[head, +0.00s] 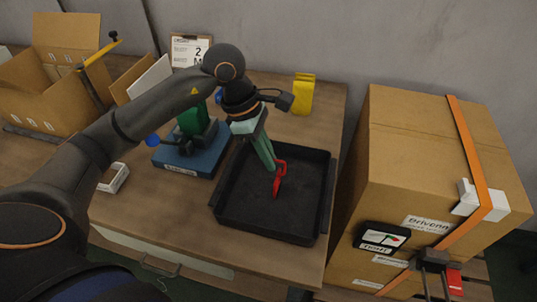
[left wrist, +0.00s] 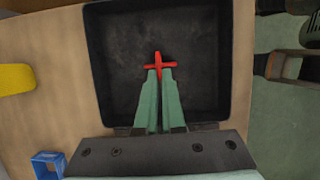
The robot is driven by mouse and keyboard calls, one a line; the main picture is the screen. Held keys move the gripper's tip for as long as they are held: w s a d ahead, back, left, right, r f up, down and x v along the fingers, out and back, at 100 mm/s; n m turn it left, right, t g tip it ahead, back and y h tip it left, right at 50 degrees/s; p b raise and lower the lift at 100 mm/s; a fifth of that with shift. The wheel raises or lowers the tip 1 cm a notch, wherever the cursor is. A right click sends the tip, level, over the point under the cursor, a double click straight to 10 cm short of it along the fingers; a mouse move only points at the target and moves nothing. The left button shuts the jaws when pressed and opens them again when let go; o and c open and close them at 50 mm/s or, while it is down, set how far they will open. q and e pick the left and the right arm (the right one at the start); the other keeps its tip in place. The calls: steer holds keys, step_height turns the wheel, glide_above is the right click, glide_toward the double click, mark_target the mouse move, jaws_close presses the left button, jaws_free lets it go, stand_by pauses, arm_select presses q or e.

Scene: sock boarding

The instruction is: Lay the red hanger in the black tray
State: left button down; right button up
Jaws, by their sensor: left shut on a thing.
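The red hanger (head: 279,180) is held at the tips of my left gripper (head: 273,169), over the inside of the black tray (head: 262,228). In the left wrist view the hanger (left wrist: 158,65) looks like a small red cross at the closed green fingertips (left wrist: 159,73). The tray (left wrist: 230,60) spreads around it and is otherwise empty. I cannot tell whether the hanger touches the tray floor. In the head view, one end of it points down toward the tray's front.
A blue-based device with a green block (head: 190,157) stands left of the tray. A yellow object (head: 303,95) is behind it. A white holder (head: 114,178) lies at the front left. A large strapped carton (head: 410,150) stands right of the table. Open cartons (head: 45,90) fill the back left.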

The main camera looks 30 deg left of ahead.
arm_select(q)
steer(key=shift+f, duration=0.2)
steer(key=c, duration=1)
jaws_free()
steer(key=shift+c, duration=0.2)
steer(key=shift+r, duration=0.15)
steer(key=v, duration=1.2)
steer(key=shift+p, duration=0.3)
steer(key=shift+r, duration=0.1)
